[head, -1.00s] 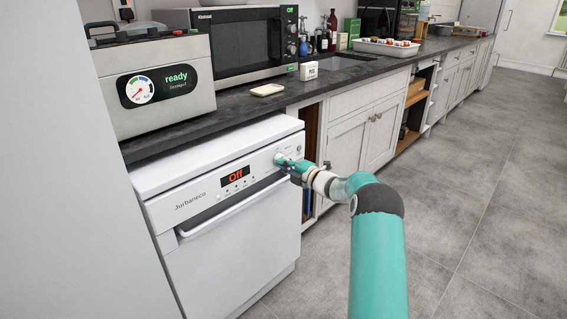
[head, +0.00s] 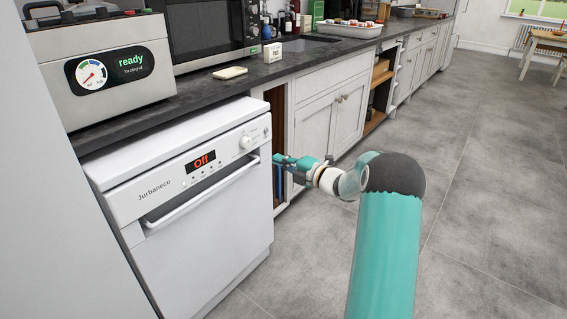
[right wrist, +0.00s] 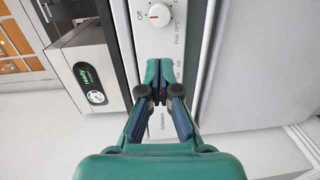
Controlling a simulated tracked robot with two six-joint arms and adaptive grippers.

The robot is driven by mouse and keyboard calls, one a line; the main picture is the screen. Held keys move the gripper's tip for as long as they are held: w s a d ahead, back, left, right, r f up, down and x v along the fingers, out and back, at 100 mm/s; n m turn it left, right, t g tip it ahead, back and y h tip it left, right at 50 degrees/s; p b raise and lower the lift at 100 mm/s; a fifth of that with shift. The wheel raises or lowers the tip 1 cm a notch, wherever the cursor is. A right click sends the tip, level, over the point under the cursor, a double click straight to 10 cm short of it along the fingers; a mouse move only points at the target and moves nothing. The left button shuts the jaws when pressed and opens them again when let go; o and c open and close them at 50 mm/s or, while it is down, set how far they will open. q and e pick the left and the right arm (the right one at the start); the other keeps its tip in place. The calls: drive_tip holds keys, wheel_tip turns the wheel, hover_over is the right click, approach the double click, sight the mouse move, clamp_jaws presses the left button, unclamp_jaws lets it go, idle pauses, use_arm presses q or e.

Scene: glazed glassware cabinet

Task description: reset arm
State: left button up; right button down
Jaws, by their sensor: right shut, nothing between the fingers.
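My right gripper (head: 278,160) is shut and empty in the head view, in front of and just right of the white dishwasher (head: 215,240). It is apart from the dishwasher's knob (head: 246,142). In the right wrist view its fingers (right wrist: 158,85) are together, below the white knob (right wrist: 159,15) with its red mark. The dishwasher's display (head: 201,161) reads "Off" in red. My left gripper is not in view.
A vacuum sealer reading "ready" (head: 105,105) and a microwave (head: 210,40) stand on the dark worktop (head: 185,100). A sponge-like block (head: 230,72) lies near its edge. Cabinets (head: 330,105) run to the right. The grey floor is clear.

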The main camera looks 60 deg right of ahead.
drive_tip(key=w+a+f+m+g+y, duration=0.1)
drive_tip(key=w+a+f+m+g, duration=0.2)
drive_tip(key=a+f, duration=0.55)
drive_tip(key=w+a+f+m+g+y, duration=0.1)
drive_tip(key=w+a+f+m, duration=0.3)
drive_tip(key=a+f, duration=0.45)
drive_tip(key=w+a+f+m+g+y, duration=0.1)
drive_tip(key=a+f+m+g, duration=0.1)
drive_tip(key=a+f+m, duration=0.6)
drive_tip(key=s+a+f+g+y, duration=0.1)
drive_tip(key=s+a+f+g, duration=0.2)
drive_tip(key=a, duration=0.5)
drive_tip(key=s+a+f+g+y, duration=0.15)
drive_tip(key=s+a+f, duration=0.25)
drive_tip(key=a, duration=0.5)
drive_tip(key=s+a+f+m+g+y, duration=0.1)
drive_tip(key=s+a+f+g, duration=0.15)
drive_tip(key=s+a, duration=0.4)
drive_tip(key=s+a+f+m+g+y, duration=0.1)
drive_tip(key=s+a+f+m+g, duration=0.15)
drive_tip(key=s+a, duration=0.45)
wheel_tip(320, 180, up, 25)
drive_tip(key=s+d+g+p, duration=0.1)
drive_tip(key=p, duration=2.2)
drive_tip(key=shift+s+f+p, duration=0.2)
drive_tip(key=shift+s+p, duration=0.2)
drive_tip(key=shift+d+h, duration=0.1)
drive_tip(key=shift+h, duration=0.15)
